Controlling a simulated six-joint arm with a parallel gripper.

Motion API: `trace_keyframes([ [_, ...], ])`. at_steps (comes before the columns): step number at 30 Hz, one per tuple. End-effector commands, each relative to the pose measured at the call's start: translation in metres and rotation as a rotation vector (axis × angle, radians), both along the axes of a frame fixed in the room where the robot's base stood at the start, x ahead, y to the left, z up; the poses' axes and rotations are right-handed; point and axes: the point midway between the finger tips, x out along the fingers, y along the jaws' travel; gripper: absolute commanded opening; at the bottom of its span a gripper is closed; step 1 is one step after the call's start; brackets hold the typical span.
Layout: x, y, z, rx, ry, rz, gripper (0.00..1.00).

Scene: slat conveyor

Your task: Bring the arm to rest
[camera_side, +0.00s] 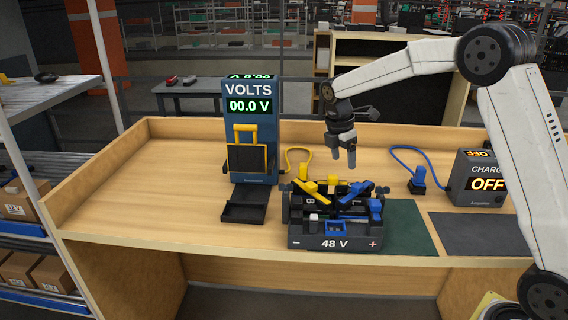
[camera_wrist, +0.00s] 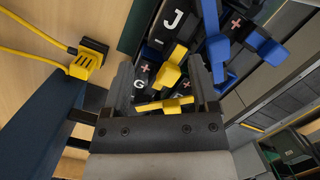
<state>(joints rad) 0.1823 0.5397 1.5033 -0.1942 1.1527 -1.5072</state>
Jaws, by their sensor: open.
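My gripper (camera_side: 343,160) hangs pointing down above the 48 V battery case (camera_side: 300,243), apart from it. Its two fingers are spread with nothing between them. In the wrist view my gripper (camera_wrist: 160,62) is open over lettered black cells with yellow and blue plugs. Yellow plugs (camera_side: 306,186) and blue plugs (camera_side: 376,206) sit on top of the case. The fingers hide part of the cells in the wrist view.
A blue meter (camera_side: 235,130) reading 00.0 V stands left of the case, with a black tray (camera_side: 243,207) before it. A charger (camera_side: 478,180) showing OFF stands at right, with a corded blue plug (camera_side: 418,180) beside it. The bench's left part (camera_side: 150,200) is clear.

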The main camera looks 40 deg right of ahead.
Motion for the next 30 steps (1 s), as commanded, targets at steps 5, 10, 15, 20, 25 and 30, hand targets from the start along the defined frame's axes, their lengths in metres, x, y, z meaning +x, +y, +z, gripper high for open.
trace_keyframes([
  [5, -0.045, 0.003, -0.001, -0.043, -0.01, -0.2, 0.76],
  [10, -0.086, 0.006, -0.004, -0.083, -0.024, -0.378, 0.76],
  [15, -0.124, 0.009, -0.009, -0.12, -0.041, -0.531, 0.76],
  [20, -0.16, 0.014, -0.016, -0.151, -0.062, -0.671, 0.76],
  [25, -0.186, 0.042, -0.037, -0.096, -0.143, -0.863, 0.76],
  [30, -0.204, 0.077, -0.06, 0.021, -0.237, -1.094, 0.76],
])
